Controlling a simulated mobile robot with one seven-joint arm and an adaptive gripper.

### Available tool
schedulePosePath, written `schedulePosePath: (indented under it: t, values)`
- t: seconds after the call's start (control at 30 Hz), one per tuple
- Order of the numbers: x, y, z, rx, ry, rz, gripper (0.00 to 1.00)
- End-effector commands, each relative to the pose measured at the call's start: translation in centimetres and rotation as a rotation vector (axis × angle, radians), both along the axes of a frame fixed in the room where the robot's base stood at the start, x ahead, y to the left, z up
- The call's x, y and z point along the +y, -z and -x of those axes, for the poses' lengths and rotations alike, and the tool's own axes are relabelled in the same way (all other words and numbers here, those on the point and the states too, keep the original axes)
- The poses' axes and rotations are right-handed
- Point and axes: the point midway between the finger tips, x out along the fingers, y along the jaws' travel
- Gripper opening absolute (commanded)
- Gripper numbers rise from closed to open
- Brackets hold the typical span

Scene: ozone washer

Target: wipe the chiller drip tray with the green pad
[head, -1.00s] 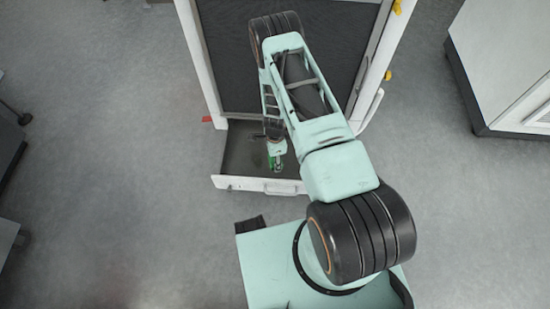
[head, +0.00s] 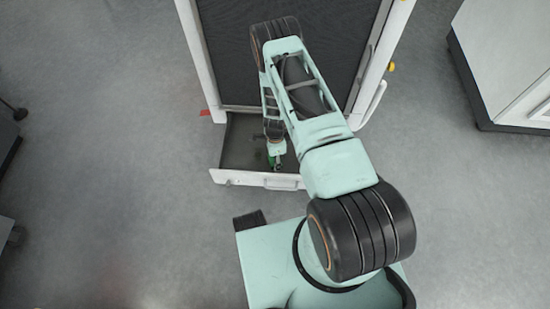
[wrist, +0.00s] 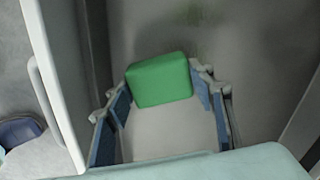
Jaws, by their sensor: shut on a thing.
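The chiller drip tray (head: 236,150) is a grey, shallow, drawer-like tray, pulled out at the foot of the chiller (head: 275,80). Its pale front panel (head: 235,178) faces me. My gripper (head: 276,157) is inside the tray area, near that panel. In the wrist view, my gripper (wrist: 160,92) is shut on the green pad (wrist: 160,78), a rounded block between its two fingers. The pad is over the grey tray floor (wrist: 245,50), which has darker smudges beyond the pad. Whether the pad touches the floor is hard to tell.
The front panel's handle (wrist: 45,95) is at the left of the wrist view, close to my gripper. The chiller's open side has a door handle (head: 374,105) at right. A white cabinet (head: 500,60) stands at upper right.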

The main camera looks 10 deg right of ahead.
Motion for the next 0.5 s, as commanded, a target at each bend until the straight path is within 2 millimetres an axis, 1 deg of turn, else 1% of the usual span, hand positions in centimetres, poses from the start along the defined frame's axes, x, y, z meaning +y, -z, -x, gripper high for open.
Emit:
schedulePosePath:
  t: [0.5]
  values:
    - [0.0, 0.75, 0.02, 0.0, 0.0, 0.0, 0.3]
